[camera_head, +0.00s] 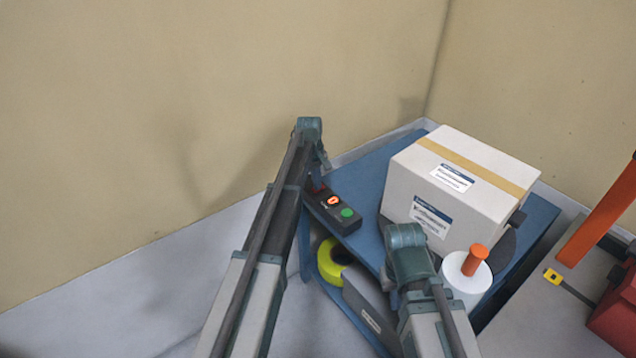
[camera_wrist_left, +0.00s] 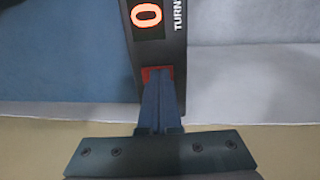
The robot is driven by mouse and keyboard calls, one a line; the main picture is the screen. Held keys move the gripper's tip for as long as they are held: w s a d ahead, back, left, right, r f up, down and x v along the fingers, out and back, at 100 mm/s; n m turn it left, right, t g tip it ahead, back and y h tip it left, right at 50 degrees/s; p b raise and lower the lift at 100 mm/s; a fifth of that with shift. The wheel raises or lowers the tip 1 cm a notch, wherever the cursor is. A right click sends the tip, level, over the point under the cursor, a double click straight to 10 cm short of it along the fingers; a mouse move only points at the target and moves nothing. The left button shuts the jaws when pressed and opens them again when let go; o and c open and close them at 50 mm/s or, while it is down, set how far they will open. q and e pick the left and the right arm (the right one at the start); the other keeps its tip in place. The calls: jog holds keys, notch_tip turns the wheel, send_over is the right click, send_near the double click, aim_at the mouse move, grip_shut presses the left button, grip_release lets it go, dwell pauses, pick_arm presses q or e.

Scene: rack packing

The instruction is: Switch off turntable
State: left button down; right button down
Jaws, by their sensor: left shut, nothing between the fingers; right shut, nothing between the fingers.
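The turntable (camera_head: 503,247) is a dark disc on a blue table, mostly hidden under a white carton (camera_head: 400,190). The control box (camera_head: 325,212) stands at the table's left corner, with a lit orange 0 and a green button (camera_head: 347,213). The lit 0 (camera_wrist_left: 147,14) also shows in the left wrist view. My left gripper (camera_head: 320,181) is shut and empty at the far end of the box. In the left wrist view its fingertips (camera_wrist_left: 158,80) overlap a red square part (camera_wrist_left: 147,72); contact is unclear. My right gripper (camera_head: 408,283) is shut, its fingertips largely hidden by my arm.
A white roll with an orange handle (camera_head: 474,260) stands right of my right arm. A yellow-green ring (camera_head: 329,262) sits below the table's left side. An orange bar (camera_head: 597,215) and a red object (camera_head: 617,312) are at the right. Walls close off the back.

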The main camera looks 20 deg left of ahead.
pick_arm(q)
jog(key=shift+r, duration=0.2)
notch_tip(320, 180, up, 14)
jog(key=s+a+p, duration=0.1)
jog(key=p, duration=1.3)
jog(key=shift+s+f, duration=0.2)
jog(key=shift+w, duration=0.1)
jog(key=shift+w+d+r, duration=0.1)
jog(key=shift+w+d, duration=0.2)
jog(key=shift+w, duration=0.35)
jog(key=f+b, duration=0.4)
jog(key=w+f+b, duration=0.1)
jog(key=f+b, duration=0.4)
jog(key=d+f+b, duration=0.1)
jog(key=f+b, duration=0.3)
jog(key=f, duration=0.1)
jog(key=shift+w+b, duration=0.15)
jog(key=shift+b, duration=0.25)
